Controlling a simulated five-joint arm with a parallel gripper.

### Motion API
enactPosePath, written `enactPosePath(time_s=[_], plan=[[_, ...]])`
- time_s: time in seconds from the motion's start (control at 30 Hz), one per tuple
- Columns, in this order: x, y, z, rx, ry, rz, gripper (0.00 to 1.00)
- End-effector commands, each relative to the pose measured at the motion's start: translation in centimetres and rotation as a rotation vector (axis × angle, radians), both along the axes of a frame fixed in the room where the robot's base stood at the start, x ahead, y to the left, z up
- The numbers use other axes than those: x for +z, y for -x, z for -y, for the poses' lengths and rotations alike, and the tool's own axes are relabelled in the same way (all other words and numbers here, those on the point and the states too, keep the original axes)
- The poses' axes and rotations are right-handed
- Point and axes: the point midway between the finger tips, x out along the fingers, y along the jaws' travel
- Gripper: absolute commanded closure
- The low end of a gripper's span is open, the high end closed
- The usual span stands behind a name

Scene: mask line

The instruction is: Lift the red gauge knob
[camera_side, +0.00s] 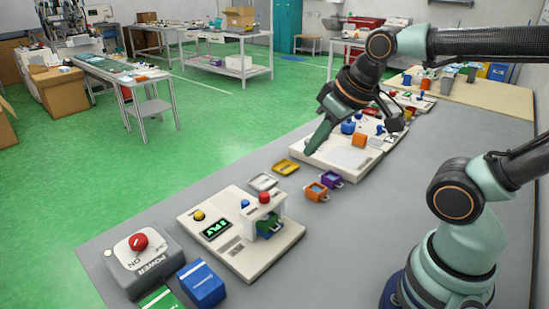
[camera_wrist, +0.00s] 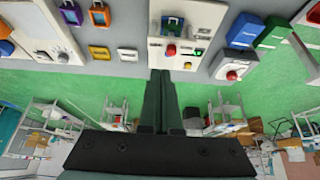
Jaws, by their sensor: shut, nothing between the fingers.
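A round red knob (camera_side: 264,196) stands on top of a small white frame on the near white station (camera_side: 245,262); this is likely the gauge knob. In the wrist view the red knob (camera_wrist: 171,51) is just above the fingertips in the picture. My gripper (camera_side: 309,151) is shut and empty, its green fingers slanting down and left in front of the farther white panel (camera_side: 345,153). In the side view it is well apart from the knob, up and to the right. The wrist view shows both fingers (camera_wrist: 160,73) together.
A grey power box (camera_side: 150,262) with a bigger red button (camera_side: 138,242) stands at the near left, beside a blue box (camera_side: 202,284) and a green one (camera_side: 160,298). Yellow (camera_side: 286,167), silver, orange and purple pieces lie between the stations. Grey table on the right is clear.

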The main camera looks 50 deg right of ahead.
Motion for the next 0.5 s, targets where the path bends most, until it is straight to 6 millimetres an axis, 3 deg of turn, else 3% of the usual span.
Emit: enactPosePath(time_s=[0.23,0.4,0.5], plan=[[0.0,0.0,0.0,0.0,0.0,0.0,1.0],[0.2,-0.4,-0.1,0.027,0.012,-0.019,0.38],[0.4,-1.2,-0.3,0.089,0.039,-0.065,0.38]])
